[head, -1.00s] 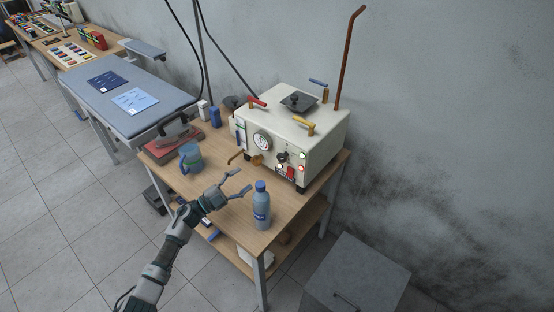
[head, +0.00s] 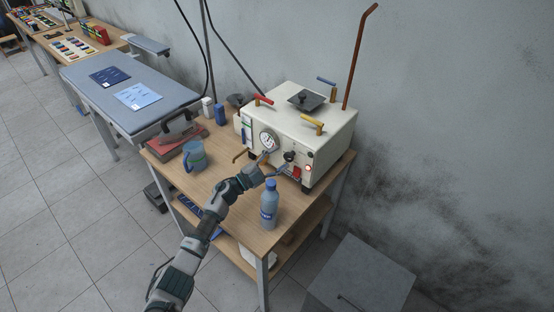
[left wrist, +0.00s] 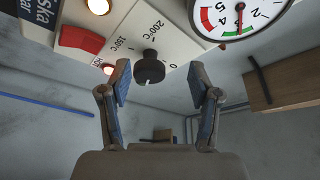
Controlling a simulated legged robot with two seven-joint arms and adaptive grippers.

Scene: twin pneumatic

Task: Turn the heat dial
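The heat dial is a black knob (left wrist: 149,68) on the white panel of a cream machine (head: 322,125). Markings 0, 150°C and 200°C surround it in the left wrist view. In the head view the dial (head: 289,156) is on the front face, right of the round gauge. My left gripper (head: 277,162) is open in front of that face. In the left wrist view its fingertips (left wrist: 160,77) are apart on either side of the dial, which appears nearer the left finger. I cannot tell whether either finger touches it. My right gripper is not in view.
The gauge (left wrist: 240,14) and a red switch (left wrist: 80,40) flank the dial. A blue bottle (head: 269,205) stands close to my left forearm on the wooden table (head: 225,185). A blue mug (head: 194,156) stands left. A grey cabinet (head: 360,278) is at lower right.

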